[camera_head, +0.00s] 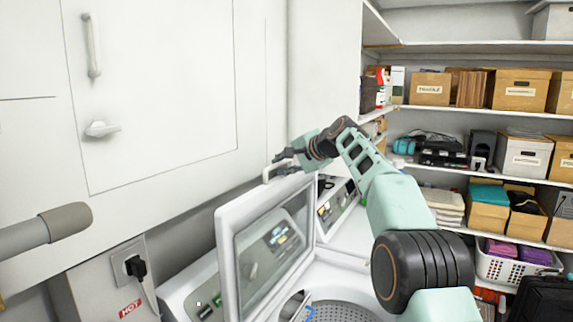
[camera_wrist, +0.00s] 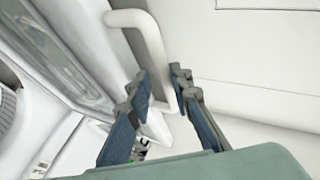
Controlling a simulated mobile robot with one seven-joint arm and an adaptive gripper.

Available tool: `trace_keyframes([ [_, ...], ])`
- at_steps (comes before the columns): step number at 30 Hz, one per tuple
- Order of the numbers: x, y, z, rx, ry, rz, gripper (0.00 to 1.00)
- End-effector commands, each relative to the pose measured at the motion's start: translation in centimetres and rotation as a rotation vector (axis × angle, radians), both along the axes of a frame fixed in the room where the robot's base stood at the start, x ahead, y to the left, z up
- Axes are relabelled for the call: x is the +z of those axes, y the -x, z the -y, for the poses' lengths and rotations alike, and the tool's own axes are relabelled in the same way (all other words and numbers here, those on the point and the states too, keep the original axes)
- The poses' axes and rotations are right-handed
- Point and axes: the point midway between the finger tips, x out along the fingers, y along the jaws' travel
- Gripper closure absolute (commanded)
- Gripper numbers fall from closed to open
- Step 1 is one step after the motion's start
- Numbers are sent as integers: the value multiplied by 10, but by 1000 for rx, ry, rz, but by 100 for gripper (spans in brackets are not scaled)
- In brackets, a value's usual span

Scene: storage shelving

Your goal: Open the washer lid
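The washer lid (camera_head: 229,265) is a white frame with a dark glass panel, standing raised and steeply tilted over the washer in the head view. Its edge runs along the left of the wrist view (camera_wrist: 62,50). A white bar handle (camera_head: 281,168) sits at the lid's top edge; it also shows in the wrist view (camera_wrist: 150,42). My gripper (camera_head: 282,158) is at this handle. In the wrist view my gripper (camera_wrist: 159,82) has its fingers apart, one on each side of the handle's lower part. Whether both fingers touch it is unclear.
The washer's perforated drum (camera_head: 345,312) shows below the lid. A white cabinet (camera_head: 165,90) with handles overhangs on the left. A power outlet (camera_head: 126,262) with a plug is below it. Shelves (camera_head: 480,112) with boxes stand at the right.

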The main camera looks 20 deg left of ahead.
Motion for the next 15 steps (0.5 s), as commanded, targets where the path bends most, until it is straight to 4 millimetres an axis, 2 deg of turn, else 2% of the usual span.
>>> trace_keyframes([
  [10, 11, 14, 19, -2, 1, -1, 82],
  [15, 23, 27, 38, -2, 2, 0, 82],
])
